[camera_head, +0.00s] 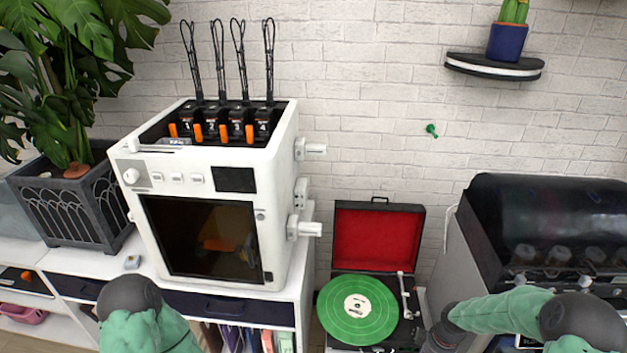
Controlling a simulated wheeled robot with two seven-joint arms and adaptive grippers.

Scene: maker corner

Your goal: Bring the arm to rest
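My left arm shows at the bottom left as a green link with a dark grey joint, in front of the white cabinet. Its gripper is outside the view. My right arm comes in from the lower right, with green links and dark grey joints. It reaches left, in front of the dark-hooded machine, to a dark joint beside the record player (358,308). No fingers of the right gripper can be made out; the arm runs out of the bottom edge there. Nothing is seen held by either arm.
A white 3D printer (205,190) stands on a white cabinet (305,285). A potted plant (75,205) stands left of it. A dark-hooded machine (550,220) is at right. A wall shelf (494,66) holds a cactus pot (506,41). A green pin (431,130) is on the brick wall.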

